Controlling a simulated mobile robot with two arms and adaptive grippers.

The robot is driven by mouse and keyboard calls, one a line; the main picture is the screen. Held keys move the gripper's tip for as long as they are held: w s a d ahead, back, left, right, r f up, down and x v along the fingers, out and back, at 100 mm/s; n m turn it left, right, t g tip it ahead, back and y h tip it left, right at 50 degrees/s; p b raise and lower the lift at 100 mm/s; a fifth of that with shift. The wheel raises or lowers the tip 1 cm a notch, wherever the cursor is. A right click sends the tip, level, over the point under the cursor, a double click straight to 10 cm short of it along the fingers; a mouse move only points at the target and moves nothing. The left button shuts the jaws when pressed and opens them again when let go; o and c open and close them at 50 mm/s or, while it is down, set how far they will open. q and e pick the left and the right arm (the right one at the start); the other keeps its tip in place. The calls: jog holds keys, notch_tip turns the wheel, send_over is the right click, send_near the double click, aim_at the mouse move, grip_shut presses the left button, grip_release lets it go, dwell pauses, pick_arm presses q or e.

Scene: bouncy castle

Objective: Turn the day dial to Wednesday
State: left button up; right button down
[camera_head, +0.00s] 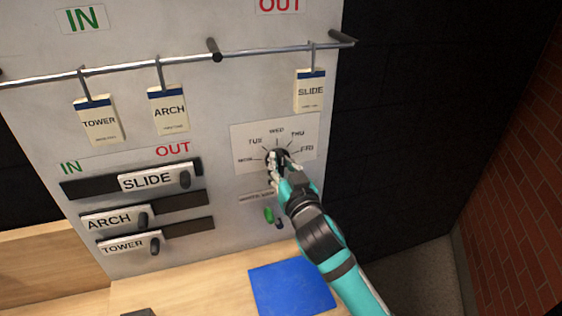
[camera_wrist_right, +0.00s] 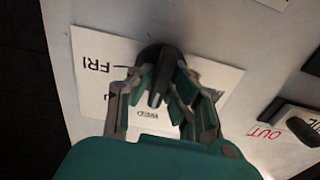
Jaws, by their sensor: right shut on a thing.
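The day dial is a black knob (camera_head: 271,155) on a white card (camera_head: 246,134) on the upright board, in the head view. Labels MON, TUE, WED, THU and FRI run in an arc over it, with WED at the top. My right gripper (camera_head: 279,161) reaches the knob from the lower right and is shut on it. In the right wrist view the knob (camera_wrist_right: 158,57) sits between the fingers (camera_wrist_right: 158,88), and its grey-tipped grip lies near the WED label (camera_wrist_right: 147,114). The fingers partly hide it, so its exact setting is unclear. My left gripper is out of view.
A rail (camera_head: 130,70) above holds hanging TOWER, ARCH and SLIDE tags. Sliding name plates, such as SLIDE (camera_head: 148,180), sit in dark tracks to the left. A blue mat (camera_head: 290,286) lies on the wooden table.

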dwell(0.3)
jog(key=c, duration=1.3)
grip_release()
jog(key=shift+s, duration=0.15)
jog(key=v, duration=1.1)
jog(key=shift+s+d, duration=0.2)
jog(key=shift+s, duration=0.15)
